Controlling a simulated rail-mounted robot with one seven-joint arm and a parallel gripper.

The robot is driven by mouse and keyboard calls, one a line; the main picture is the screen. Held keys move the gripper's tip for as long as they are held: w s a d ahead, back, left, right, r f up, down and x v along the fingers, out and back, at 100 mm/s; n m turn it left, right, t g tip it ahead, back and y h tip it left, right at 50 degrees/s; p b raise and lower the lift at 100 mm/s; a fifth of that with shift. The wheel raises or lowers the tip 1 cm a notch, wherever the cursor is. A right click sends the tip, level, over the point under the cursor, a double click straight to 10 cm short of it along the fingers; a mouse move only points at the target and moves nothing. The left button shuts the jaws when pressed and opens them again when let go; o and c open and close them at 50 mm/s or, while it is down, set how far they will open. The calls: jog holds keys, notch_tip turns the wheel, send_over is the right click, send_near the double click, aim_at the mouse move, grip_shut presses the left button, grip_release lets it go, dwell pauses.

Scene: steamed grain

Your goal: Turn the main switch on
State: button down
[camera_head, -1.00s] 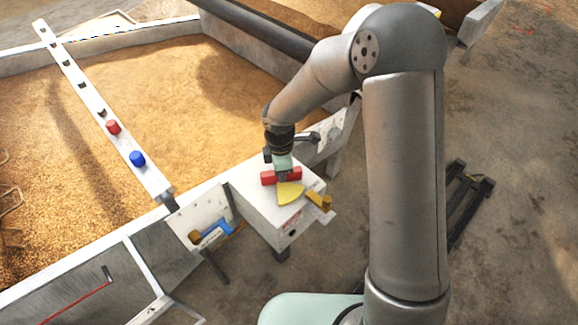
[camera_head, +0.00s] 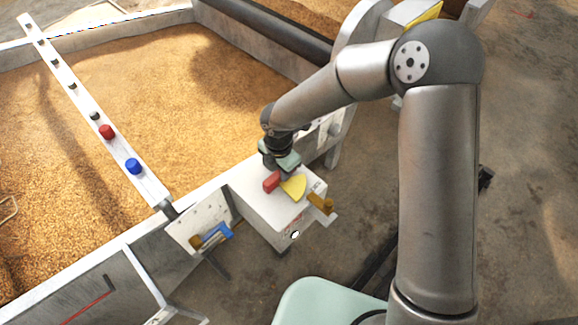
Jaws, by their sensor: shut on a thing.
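The main switch is a red handle (camera_head: 271,182) on the top of a white box (camera_head: 262,209), beside a yellow sector plate (camera_head: 294,187). My gripper (camera_head: 279,174) reaches down over the box top and is shut on the red handle. The handle's near end sticks out to the lower left of the fingers. The gripper hides the rest of the handle, and the fingertips are hard to make out.
A brown-yellow handle (camera_head: 321,203) sticks out at the box's right side. A blue-handled part (camera_head: 215,235) sits on a plate to the left. A white bar with a red knob (camera_head: 107,132) and a blue knob (camera_head: 134,166) crosses the grain bed (camera_head: 200,90).

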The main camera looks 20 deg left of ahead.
dwell(0.4)
jog(key=c, duration=1.2)
grip_release()
jog(key=shift+c, duration=0.2)
notch_tip(320, 180, up, 18)
jog(key=p, duration=0.1)
jog(key=shift+f+p, duration=0.25)
jog(key=shift+p, duration=0.05)
